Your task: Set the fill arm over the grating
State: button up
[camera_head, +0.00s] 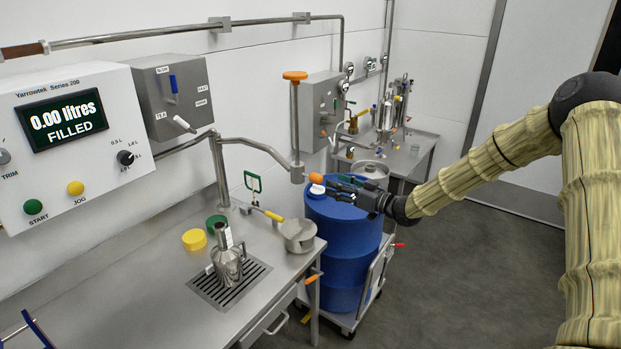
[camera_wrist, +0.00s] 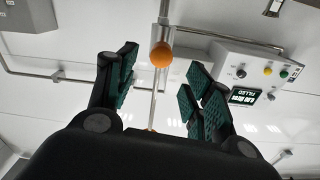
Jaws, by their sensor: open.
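The fill arm (camera_head: 255,144) is a bent steel pipe on a post at the back of the bench. Its outer end, a steel block (camera_head: 297,173) with an upright rod, is to the right of the grating (camera_head: 207,289), near the blue drum. An orange ball knob (camera_head: 316,179) sticks out from that end. A steel jug (camera_head: 228,262) stands on the grating. My gripper (camera_head: 328,186) is open beside the knob. In the wrist view the knob (camera_wrist: 161,54) appears between the open fingers (camera_wrist: 162,78), and no finger visibly touches it.
The blue drum (camera_head: 342,245) stands on a trolley below my gripper. A control box (camera_head: 70,140) reads "0.00 litres FILLED". The floor at right is clear.

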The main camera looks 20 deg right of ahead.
aim_at(322, 180)
jog(key=p+x, duration=0.2)
jog(key=x, duration=0.6)
jog(key=shift+w+a, duration=0.1)
jog(key=shift+a, duration=0.1)
